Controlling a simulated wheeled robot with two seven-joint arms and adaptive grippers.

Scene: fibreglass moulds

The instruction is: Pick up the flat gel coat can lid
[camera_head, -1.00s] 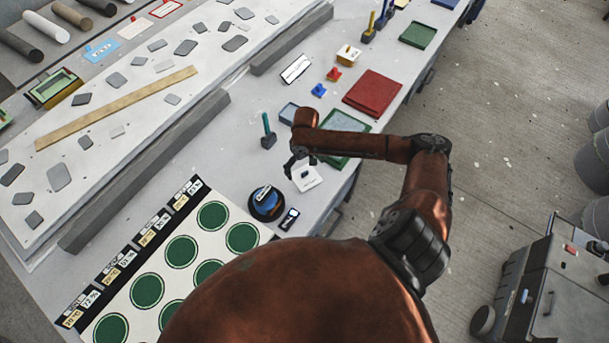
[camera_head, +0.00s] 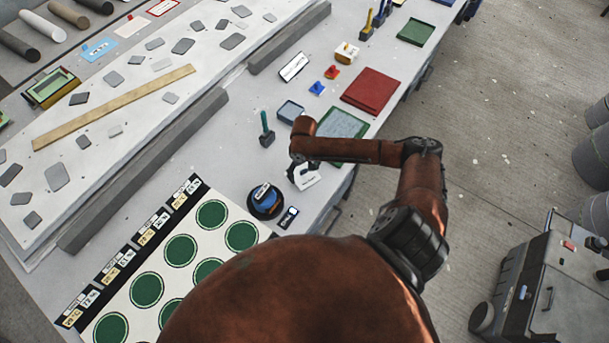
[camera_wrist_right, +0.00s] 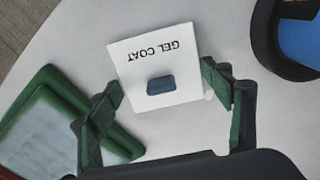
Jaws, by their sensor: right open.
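The gel coat can lid is a flat white square plate (camera_wrist_right: 155,55) marked "GEL COAT" with a small dark blue block-like knob (camera_wrist_right: 160,85) on top. It lies on the table and also shows in the head view (camera_head: 306,180), partly hidden by my arm. My right gripper (camera_wrist_right: 165,92) is open, with its green-padded fingers on either side of the lid's near part. The right finger looks close to the lid's edge; I cannot tell if it touches. In the head view my right gripper (camera_head: 296,174) is down over the lid. My left gripper is not in view.
A green-rimmed tray (camera_wrist_right: 107,148) lies close to the left finger in the wrist view. A dark round pot with blue inside (camera_head: 265,202) stands near the lid. A small dark-and-white device (camera_head: 287,217) lies beside the pot. The table's edge is close on the right.

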